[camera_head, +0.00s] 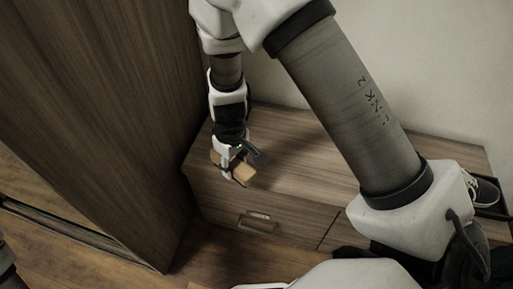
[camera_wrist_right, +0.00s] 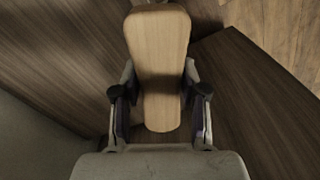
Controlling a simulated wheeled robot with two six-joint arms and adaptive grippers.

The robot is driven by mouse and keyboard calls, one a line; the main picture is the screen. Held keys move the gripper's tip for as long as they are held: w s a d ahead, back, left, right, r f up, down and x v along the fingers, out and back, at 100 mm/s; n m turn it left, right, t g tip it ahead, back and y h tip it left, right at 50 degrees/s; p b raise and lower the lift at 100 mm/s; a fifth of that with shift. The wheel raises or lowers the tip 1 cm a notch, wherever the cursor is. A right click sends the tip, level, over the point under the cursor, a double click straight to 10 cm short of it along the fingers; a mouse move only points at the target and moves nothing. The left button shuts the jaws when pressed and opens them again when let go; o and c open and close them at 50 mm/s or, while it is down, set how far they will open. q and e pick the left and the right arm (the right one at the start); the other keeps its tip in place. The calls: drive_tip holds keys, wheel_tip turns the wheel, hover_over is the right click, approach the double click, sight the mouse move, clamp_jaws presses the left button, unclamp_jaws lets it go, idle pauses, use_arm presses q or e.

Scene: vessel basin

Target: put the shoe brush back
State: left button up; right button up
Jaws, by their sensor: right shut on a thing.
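The shoe brush (camera_head: 243,174) has a light wooden back. My right gripper (camera_head: 232,168) is shut on it at the left front corner of the low wooden cabinet. In the right wrist view the brush's wooden back (camera_wrist_right: 158,62) lies lengthwise between the two fingers of the gripper (camera_wrist_right: 160,105). Its bristles are not visible. I cannot tell whether the brush touches the cabinet top or hangs above it. My left gripper is not in view.
A tall wooden cabinet (camera_head: 100,100) stands close on the left. A dark shoe (camera_head: 484,192) sits at the right end. My right arm hides much of the middle.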

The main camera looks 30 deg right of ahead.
sight(240, 160)
drive_tip(key=d+f, duration=0.1)
drive_tip(key=w+d+f, duration=0.1)
drive_tip(key=shift+w+d+n+p, duration=0.15)
drive_tip(key=shift+d+n+p, duration=0.15)
drive_tip(key=shift+p, duration=0.05)
drive_tip(key=w+d+b, duration=0.1)
drive_tip(key=w+d, duration=0.1)
drive_tip(key=d, duration=0.1)
drive_tip(key=w+d+f+b, duration=0.1)
drive_tip(key=w+d, duration=0.1)
drive_tip(key=d, duration=0.2)
drive_tip(key=w+d+b, duration=0.1)
drive_tip(key=w+d, duration=0.2)
drive_tip(key=shift+w+d+f, duration=0.1)
drive_tip(key=shift+d+f, duration=0.2)
drive_tip(key=shift+d, duration=0.05)
drive_tip(key=shift+w+d+f, duration=0.1)
drive_tip(key=shift+d+f, duration=0.05)
drive_tip(key=shift+f, duration=0.15)
wheel_tip(240, 160, down, 3)
drive_tip(key=shift+r+b, duration=0.1)
drive_tip(key=shift+b, duration=0.85)
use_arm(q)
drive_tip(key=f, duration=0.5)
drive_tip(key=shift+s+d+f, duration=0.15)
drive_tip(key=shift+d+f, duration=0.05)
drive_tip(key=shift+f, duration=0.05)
